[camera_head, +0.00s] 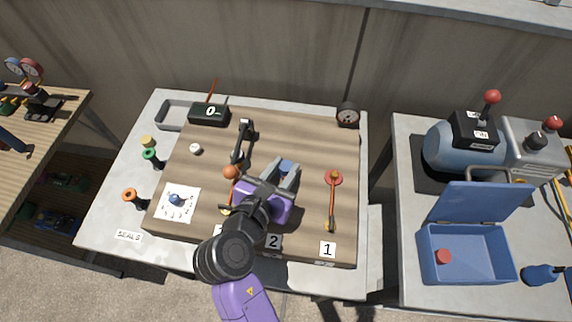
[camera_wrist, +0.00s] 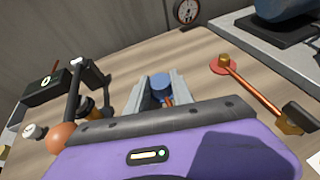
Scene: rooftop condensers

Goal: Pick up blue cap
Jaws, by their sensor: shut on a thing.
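The blue cap (camera_head: 286,166) is between the fingertips of my gripper (camera_head: 284,173), above the wooden board. In the wrist view my two grey fingers (camera_wrist: 160,95) are closed on the sides of the blue cap (camera_wrist: 161,81). A bit of copper-coloured pipe shows just below the cap between the fingers. My gripper body hides most of what lies under it, so I cannot tell whether the cap still touches the pipe.
A copper pipe with a red disc (camera_head: 334,178) lies right of my gripper, by label 1 (camera_head: 327,249). A black lever with an orange ball (camera_head: 231,172) stands close on the left. An open blue box (camera_head: 465,276) holding a red piece is on the right table.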

